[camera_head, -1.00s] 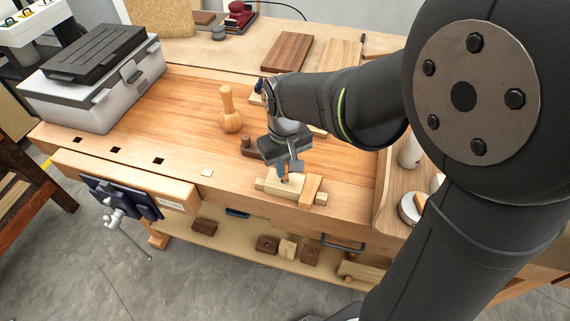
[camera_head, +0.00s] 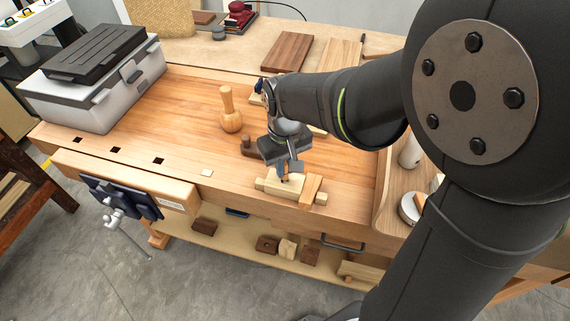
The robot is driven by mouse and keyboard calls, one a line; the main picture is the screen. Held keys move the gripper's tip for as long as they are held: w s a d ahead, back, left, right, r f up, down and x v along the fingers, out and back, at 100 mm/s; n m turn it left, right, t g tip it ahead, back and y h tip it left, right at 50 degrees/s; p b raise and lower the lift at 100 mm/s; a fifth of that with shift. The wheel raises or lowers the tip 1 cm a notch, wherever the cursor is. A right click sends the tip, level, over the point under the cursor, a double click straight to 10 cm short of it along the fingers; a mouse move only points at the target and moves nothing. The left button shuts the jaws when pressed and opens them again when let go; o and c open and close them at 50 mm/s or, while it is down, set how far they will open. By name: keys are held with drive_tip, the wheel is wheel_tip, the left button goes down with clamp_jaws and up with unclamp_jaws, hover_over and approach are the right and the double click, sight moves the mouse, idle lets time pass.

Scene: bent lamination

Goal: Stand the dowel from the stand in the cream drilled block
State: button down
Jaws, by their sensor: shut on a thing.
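My gripper (camera_head: 286,173) points down at the front of the workbench, just above the cream drilled block (camera_head: 292,188). It is shut on the dowel, of which almost nothing shows between the fingers. The cream block lies near the bench's front edge, with lighter end pieces and a tan wooden strip (camera_head: 311,188) across its right part. I cannot tell whether the dowel's lower end is in a hole of the block or just above it. A small dark brown wooden piece (camera_head: 250,147), perhaps the stand, is behind and left of the gripper.
A wooden mallet (camera_head: 230,112) stands behind and left. A grey toolbox (camera_head: 95,85) sits at the far left. A wooden tray (camera_head: 388,205) with round items is at the right. A vise (camera_head: 120,197) is on the front edge. The bench's left middle is clear.

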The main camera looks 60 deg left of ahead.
drive_tip(key=shift+f, duration=0.9)
idle(0.5)
drive_tip(key=c, duration=0.9)
unclamp_jaws()
drive_tip(key=shift+r, duration=4.05)
drive_tip(key=shift+f, duration=3.95)
